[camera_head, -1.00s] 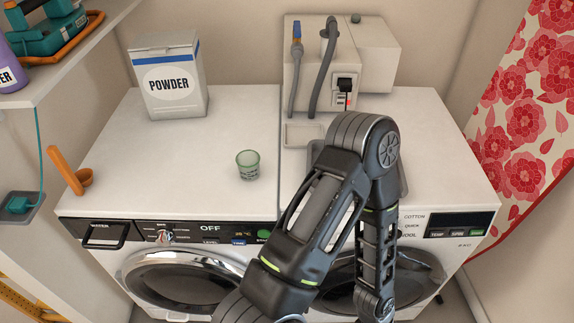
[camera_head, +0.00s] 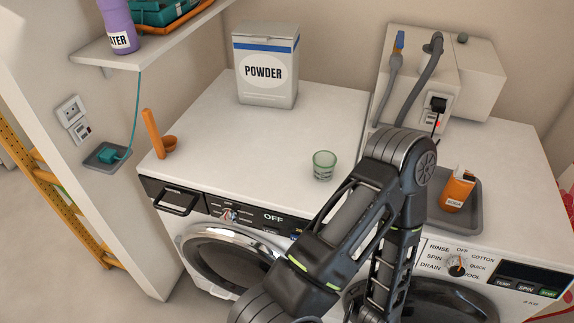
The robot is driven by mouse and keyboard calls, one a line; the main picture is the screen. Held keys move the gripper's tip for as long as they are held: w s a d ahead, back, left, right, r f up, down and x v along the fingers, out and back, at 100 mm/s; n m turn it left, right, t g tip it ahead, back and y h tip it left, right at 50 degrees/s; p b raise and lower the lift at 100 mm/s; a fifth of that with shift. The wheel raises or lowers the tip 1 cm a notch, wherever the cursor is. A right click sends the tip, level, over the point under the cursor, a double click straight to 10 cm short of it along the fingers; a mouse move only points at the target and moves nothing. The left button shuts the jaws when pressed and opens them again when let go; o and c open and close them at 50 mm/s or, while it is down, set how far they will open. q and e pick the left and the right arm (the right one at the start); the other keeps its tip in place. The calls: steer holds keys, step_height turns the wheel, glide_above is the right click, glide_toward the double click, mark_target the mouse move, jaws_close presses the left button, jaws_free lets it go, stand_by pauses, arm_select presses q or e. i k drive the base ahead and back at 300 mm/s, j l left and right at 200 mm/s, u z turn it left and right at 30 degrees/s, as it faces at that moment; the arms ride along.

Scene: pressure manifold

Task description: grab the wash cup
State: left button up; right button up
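A small translucent green cup (camera_head: 323,165), which looks like the wash cup, stands upright on the white top of the left washing machine (camera_head: 225,140), near its right side. One of my arms rises from the bottom of the picture, bends just right of the cup, and goes down in front of the machines. It is apart from the cup in the picture. Neither of my grippers shows, so I cannot see whether they are open or shut.
A powder box (camera_head: 267,75) stands behind the cup. An orange scoop (camera_head: 158,140) is at the left edge. A shelf (camera_head: 120,58) overhangs at left. The top left of the cup is clear.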

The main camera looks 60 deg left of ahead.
mark_target(325, 163)
steer(key=i+u, duration=0.15)
steer(key=u, duration=1.8)
